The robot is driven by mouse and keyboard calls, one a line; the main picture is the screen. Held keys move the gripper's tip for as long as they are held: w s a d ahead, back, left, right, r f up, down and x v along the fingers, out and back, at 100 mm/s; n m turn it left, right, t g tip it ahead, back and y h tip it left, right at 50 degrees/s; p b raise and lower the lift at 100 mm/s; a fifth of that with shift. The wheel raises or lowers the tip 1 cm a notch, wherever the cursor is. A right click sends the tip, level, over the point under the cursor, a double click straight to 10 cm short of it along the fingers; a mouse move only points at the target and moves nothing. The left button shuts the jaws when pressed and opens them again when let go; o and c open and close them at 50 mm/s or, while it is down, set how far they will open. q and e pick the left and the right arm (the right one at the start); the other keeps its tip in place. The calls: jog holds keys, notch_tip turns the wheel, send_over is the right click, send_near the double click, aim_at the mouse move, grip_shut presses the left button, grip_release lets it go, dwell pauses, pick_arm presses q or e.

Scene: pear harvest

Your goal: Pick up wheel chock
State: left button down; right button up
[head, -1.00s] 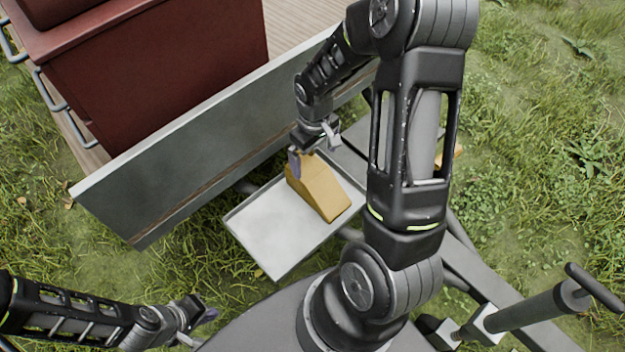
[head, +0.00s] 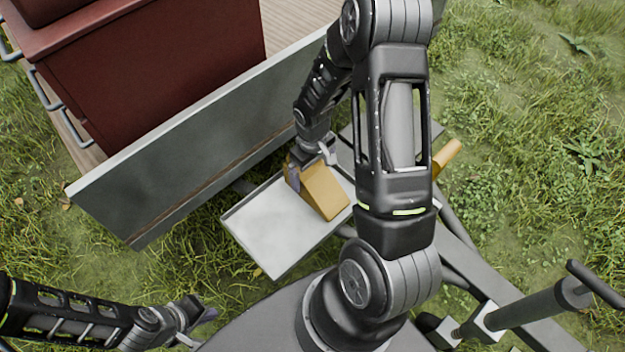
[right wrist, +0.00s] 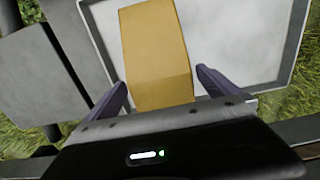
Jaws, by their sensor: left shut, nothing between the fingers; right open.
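The yellow wedge-shaped wheel chock (head: 325,192) lies at the right end of a shallow grey metal tray (head: 262,232). My right gripper (head: 312,170) is open at the chock's taller end. In the right wrist view, the chock (right wrist: 155,55) runs between the two spread fingers of the right gripper (right wrist: 162,90), with a gap showing on the right side. The tray's pale floor (right wrist: 230,40) shows beside it. My left gripper (head: 205,315) is shut and empty at the lower left, away from the tray. The right arm hides part of the area behind the chock.
A grey trailer side panel (head: 190,145) stands behind the tray, with a dark red box (head: 150,70) beyond it. A second yellow piece (head: 446,157) shows right of my right arm. A grey bar with a handle (head: 540,305) is at the lower right. Grass surrounds everything.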

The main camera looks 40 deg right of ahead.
aim_at(312, 171)
jog(key=shift+f, duration=0.1)
jog(key=shift+c, duration=0.4)
jog(key=c, duration=1.9)
notch_tip(312, 171, up, 10)
jog(key=shift+r+p, duration=0.1)
jog(key=shift+p, duration=0.45)
